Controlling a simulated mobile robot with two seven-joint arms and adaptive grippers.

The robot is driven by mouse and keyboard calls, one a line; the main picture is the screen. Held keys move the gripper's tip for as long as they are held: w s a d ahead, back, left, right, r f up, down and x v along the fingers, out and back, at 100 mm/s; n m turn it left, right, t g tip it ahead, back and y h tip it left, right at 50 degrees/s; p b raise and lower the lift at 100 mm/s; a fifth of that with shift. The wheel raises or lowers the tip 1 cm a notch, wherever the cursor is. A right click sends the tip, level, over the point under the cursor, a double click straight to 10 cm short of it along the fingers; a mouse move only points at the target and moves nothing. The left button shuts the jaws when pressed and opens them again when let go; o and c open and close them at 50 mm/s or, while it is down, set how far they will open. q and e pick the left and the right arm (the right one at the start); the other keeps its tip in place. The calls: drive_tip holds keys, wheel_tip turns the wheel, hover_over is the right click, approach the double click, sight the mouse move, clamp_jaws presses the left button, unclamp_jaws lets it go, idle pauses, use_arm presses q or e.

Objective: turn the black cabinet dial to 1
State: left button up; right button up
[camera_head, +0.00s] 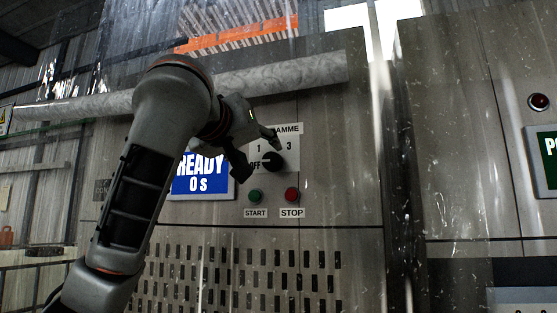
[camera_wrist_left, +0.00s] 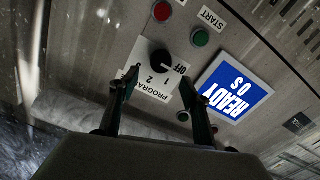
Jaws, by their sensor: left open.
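The black dial (camera_head: 272,161) is on the white programme plate (camera_head: 291,160) of the grey cabinet, with OFF, 1 and 3 readable around it in the head view. In the left wrist view the dial (camera_wrist_left: 160,61) shows above the fingertips, with OFF, 1 and 2 printed near it. I cannot clearly tell which mark the dial points to. My left gripper (camera_head: 258,151) is open in front of the plate, and its fingers (camera_wrist_left: 159,82) stand apart on either side of the dial's line, holding nothing. Contact with the dial is not visible. My right gripper is out of view.
A green START button (camera_head: 255,196) and a red STOP button (camera_head: 291,194) sit below the dial. A blue READY display (camera_head: 203,181) is to the left, partly behind my left arm. A second cabinet (camera_head: 460,150) stands at right.

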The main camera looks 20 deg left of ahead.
sight(270, 159)
use_arm(q)
drive_tip(key=w+p, duration=0.1)
drive_tip(key=w, duration=0.2)
drive_tip(key=shift+w+a+r+p, duration=0.1)
drive_tip(key=shift+w+a+p, duration=0.05)
drive_tip(key=shift+w+p, duration=0.15)
drive_tip(key=w+p, duration=0.1)
drive_tip(key=w, duration=0.2)
drive_tip(key=shift+w, duration=0.1)
drive_tip(key=shift+w+p, duration=0.3)
drive_tip(key=shift+w, duration=0.05)
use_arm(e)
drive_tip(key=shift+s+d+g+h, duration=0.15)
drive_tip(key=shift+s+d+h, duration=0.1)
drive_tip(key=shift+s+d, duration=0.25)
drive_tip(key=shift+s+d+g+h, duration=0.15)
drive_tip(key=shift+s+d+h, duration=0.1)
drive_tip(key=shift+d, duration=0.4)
use_arm(q)
drive_tip(key=shift+c, duration=0.5)
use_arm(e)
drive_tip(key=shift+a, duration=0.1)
use_arm(q)
drive_tip(key=shift+d, duration=0.2)
drive_tip(key=c, duration=1)
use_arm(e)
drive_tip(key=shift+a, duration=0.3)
